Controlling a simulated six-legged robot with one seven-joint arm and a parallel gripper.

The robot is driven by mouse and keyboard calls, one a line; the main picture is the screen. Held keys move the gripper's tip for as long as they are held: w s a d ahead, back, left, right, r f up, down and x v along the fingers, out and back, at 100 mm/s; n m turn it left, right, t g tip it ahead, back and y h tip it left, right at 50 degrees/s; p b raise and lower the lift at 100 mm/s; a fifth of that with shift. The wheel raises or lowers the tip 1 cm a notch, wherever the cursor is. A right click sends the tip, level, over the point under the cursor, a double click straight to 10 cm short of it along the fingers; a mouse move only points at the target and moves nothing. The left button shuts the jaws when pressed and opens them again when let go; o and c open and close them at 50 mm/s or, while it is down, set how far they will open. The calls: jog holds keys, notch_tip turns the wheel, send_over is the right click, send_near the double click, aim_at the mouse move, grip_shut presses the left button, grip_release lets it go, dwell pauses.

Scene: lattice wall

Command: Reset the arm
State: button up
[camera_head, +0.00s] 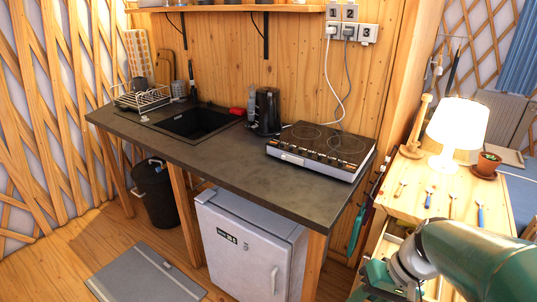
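My arm, green with a pale wrist joint, enters from the lower right. My gripper (380,284) is at the bottom edge, low in front of the small wooden table (418,197). It is partly cut off and its fingertips are too small and dark to tell whether they are open or shut. I see nothing clearly held in it.
A dark counter (205,160) carries a hot plate (322,149), kettle (267,111), sink (205,122) and dish rack (141,98). A white fridge (245,250) stands below.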

jog(key=s+a+r+t+h, duration=0.1)
jog(key=a+r+t+h, duration=0.1)
jog(key=r, duration=0.3)
jog(key=s+a+r+n+t+h, duration=0.1)
jog(key=a+r+t+h, duration=0.1)
jog(key=r, duration=0.3)
jog(key=shift+s+a+r+t+h, duration=0.15)
jog(key=shift+s+r+t+h, duration=0.1)
jog(key=shift+t+h, duration=0.35)
